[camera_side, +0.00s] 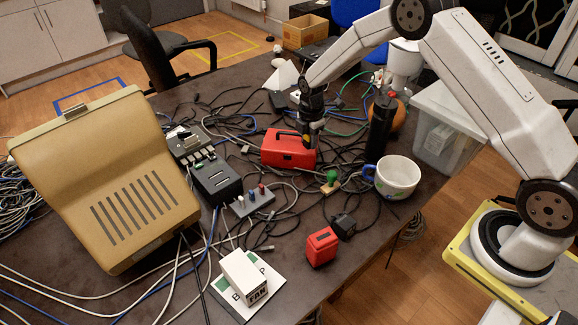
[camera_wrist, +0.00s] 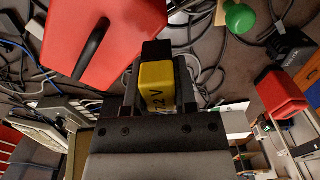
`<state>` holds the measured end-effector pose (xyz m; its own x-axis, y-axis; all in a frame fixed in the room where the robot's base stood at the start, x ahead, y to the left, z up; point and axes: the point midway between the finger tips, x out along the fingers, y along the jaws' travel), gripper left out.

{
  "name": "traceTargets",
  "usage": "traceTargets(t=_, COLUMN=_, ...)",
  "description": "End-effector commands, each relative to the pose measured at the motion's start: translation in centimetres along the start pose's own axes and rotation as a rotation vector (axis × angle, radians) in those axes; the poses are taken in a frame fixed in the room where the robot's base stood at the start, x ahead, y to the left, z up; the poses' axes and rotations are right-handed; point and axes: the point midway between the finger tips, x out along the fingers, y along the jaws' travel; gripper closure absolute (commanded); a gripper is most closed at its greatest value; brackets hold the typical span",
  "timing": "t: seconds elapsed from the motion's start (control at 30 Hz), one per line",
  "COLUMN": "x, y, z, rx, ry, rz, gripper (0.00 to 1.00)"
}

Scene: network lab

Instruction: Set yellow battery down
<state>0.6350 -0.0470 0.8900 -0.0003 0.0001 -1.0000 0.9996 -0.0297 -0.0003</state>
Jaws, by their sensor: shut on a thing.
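The yellow battery (camera_wrist: 157,82), marked "7.2 V" with a black end, is between the jaws of my gripper (camera_wrist: 160,95) in the wrist view. My gripper is shut on it. In the side view my gripper (camera_side: 311,135) points down at the right part of a red case (camera_side: 283,152); the battery is barely visible there. In the wrist view the red case (camera_wrist: 65,35) with its black handle lies beside and beyond the battery. I cannot tell whether the battery touches anything below.
Cables tangle across the dark table (camera_side: 330,255). A green-knobbed stamp (camera_side: 331,179), a white mug (camera_side: 396,177), a black cylinder (camera_side: 380,128) and a red block (camera_side: 322,246) stand nearby. A beige case (camera_side: 105,170) fills the left. The front edge has some bare room.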

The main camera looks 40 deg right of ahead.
Motion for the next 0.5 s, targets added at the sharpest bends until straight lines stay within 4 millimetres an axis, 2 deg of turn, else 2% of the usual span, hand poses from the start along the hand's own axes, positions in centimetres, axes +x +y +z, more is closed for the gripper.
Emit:
traceTargets(t=0.03, x=0.1, y=0.7, z=1.2, rx=0.003, ry=0.0, rz=0.002, gripper=1.0)
traceTargets(t=0.2, x=0.3, y=2.6, z=5.0, rx=-0.003, ry=0.0, rz=0.002, gripper=1.0)
traceTargets(t=0.5, x=0.6, y=4.8, z=12.0, rx=-0.013, ry=0.0, rz=0.002, gripper=1.0)
